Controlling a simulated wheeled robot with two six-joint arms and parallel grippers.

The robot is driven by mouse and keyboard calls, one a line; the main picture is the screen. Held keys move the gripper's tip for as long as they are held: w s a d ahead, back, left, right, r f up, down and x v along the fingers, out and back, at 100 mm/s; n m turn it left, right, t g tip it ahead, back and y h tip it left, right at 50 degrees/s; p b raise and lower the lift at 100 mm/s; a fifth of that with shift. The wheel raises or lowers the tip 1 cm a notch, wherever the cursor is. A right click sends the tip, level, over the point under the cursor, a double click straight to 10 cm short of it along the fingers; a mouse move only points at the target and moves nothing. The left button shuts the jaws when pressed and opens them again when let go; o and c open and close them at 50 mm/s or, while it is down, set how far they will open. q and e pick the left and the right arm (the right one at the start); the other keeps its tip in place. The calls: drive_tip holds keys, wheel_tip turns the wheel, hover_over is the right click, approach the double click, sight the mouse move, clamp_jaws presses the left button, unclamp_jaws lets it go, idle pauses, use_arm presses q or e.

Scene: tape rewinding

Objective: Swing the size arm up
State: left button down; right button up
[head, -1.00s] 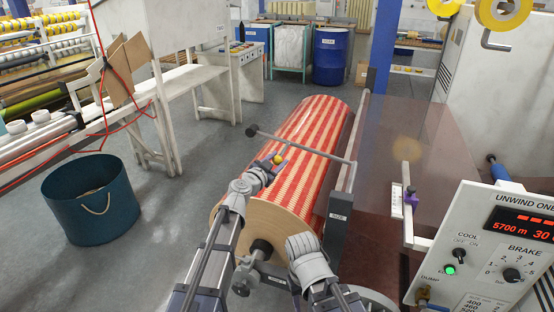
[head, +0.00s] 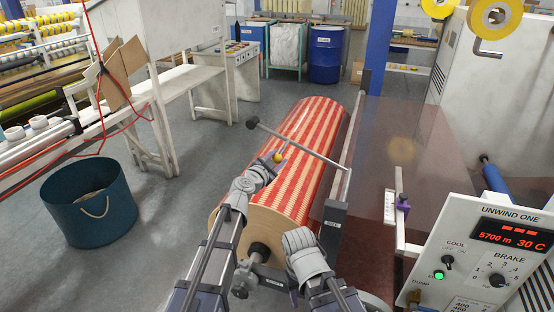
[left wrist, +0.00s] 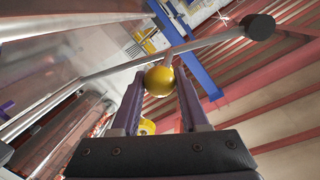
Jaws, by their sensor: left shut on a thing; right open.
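The size arm (head: 315,152) is a thin grey bar with a dark end knob (head: 252,122). It reaches left from an upright post over the red-and-cream striped roll (head: 312,125), tilted with its knob end higher in the picture. A yellow ball (head: 278,157) on a short stem hangs from the bar; it also shows in the left wrist view (left wrist: 160,80). My left gripper (head: 275,163) is shut on this ball, with a finger on each side. My right gripper (head: 300,241) is low in front of the roll, open and apart from the size arm; its fingertips are hard to make out.
The unwind control panel (head: 490,250) stands at the right, reading 5700 m and 30 C. A translucent guard sheet (head: 420,150) is right of the roll. A teal bin (head: 90,210) stands on the floor at left, with clear floor between bin and roll.

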use_arm(q)
drive_tip(key=c, duration=0.6)
unclamp_jaws()
drive_tip(key=shift+d+r, duration=0.1)
drive_tip(key=shift+r, duration=0.1)
drive_tip(key=shift+o, duration=0.9)
drive_tip(key=shift+s, duration=0.1)
drive_tip(key=f+v, duration=0.1)
drive_tip(key=v, duration=0.6)
drive_tip(key=shift+s+r+p, duration=0.25)
drive_tip(key=shift+r+p, duration=0.15)
drive_tip(key=shift+r, duration=0.05)
